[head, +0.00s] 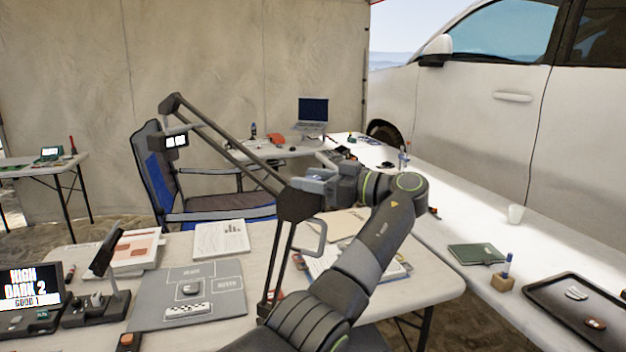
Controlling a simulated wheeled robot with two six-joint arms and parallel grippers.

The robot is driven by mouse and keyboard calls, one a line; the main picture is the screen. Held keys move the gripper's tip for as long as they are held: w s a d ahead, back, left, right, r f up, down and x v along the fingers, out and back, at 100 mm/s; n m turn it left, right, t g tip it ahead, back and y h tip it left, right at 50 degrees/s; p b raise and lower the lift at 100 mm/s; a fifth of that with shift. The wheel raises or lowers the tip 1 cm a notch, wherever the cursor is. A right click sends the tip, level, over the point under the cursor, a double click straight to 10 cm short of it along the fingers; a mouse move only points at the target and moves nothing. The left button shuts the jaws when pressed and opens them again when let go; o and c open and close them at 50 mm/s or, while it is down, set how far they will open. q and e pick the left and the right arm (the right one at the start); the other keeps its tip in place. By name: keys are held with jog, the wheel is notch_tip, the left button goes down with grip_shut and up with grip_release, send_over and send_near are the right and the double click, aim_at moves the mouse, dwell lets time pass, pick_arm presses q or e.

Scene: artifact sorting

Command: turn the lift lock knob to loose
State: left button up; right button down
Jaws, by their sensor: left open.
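A dark jointed stand rises from the near table, with a black elbow hub (298,205) and a boom (228,142) slanting up to the left. A small lit display (176,141) hangs near the boom's upper end. A pale looped handle (320,240) sticks out right of the post below the hub. My left gripper (316,183) is open at the upper right of the hub, very close to it. I cannot tell whether they touch. I cannot make out a separate lock knob; the gripper may hide it. My right gripper is out of view.
The near table holds a grey mat (224,270), a white sheet (221,239), a screen (30,288) and a black device (97,306). A blue-black chair (160,190) stands behind.

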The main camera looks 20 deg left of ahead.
pick_arm(q)
jog(key=s+d+b, duration=0.1)
jog(key=d, duration=0.6)
jog(key=shift+s+d+b, duration=0.15)
jog(key=shift+d+b, duration=0.05)
jog(key=shift+b, duration=0.15)
jog(key=shift+f, duration=0.1)
